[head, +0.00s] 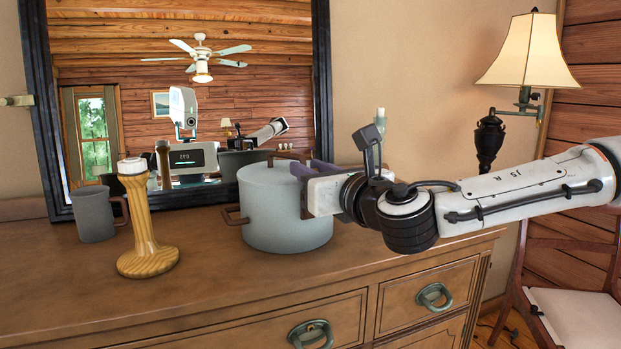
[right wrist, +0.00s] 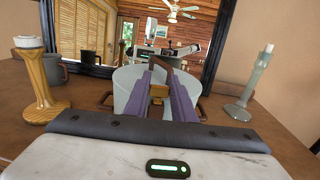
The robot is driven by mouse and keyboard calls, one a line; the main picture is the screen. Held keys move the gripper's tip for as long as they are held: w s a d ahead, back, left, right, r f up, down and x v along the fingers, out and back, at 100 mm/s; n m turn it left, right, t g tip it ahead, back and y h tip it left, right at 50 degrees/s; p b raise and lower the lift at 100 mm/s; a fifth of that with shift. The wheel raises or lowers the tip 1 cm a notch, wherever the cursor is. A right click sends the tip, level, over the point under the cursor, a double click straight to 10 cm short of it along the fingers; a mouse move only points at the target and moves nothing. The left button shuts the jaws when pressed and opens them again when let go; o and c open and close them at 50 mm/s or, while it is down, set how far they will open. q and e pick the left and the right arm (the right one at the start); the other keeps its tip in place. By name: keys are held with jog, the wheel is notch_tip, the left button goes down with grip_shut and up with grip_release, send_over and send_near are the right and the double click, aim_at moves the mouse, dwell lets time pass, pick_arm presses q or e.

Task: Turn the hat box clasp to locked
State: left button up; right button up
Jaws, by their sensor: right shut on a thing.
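The grey round hat box (head: 285,215), with brown handles low on its sides, stands upright on the wooden dresser. It also shows in the right wrist view (right wrist: 128,84), behind my fingers. My right gripper (head: 308,176) reaches in from the right at the box's upper rim. In the right wrist view its purple fingers (right wrist: 159,76) are shut on a small brass-coloured piece, the clasp (right wrist: 158,92). The fingers hide part of the clasp, and I cannot tell which way it is turned. My left gripper is not in view.
A wooden candlestick (head: 146,225) and a grey mug (head: 94,213) stand on the dresser (head: 215,300) to the left. A pale candlestick (right wrist: 243,88) stands right of the box. A mirror (head: 321,80) is behind; a lamp (head: 528,55) is at right. The front is clear.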

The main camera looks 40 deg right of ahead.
dwell(0.3)
jog(key=o, duration=1.1)
jog(key=shift+c, duration=0.2)
jog(key=shift+s, duration=0.1)
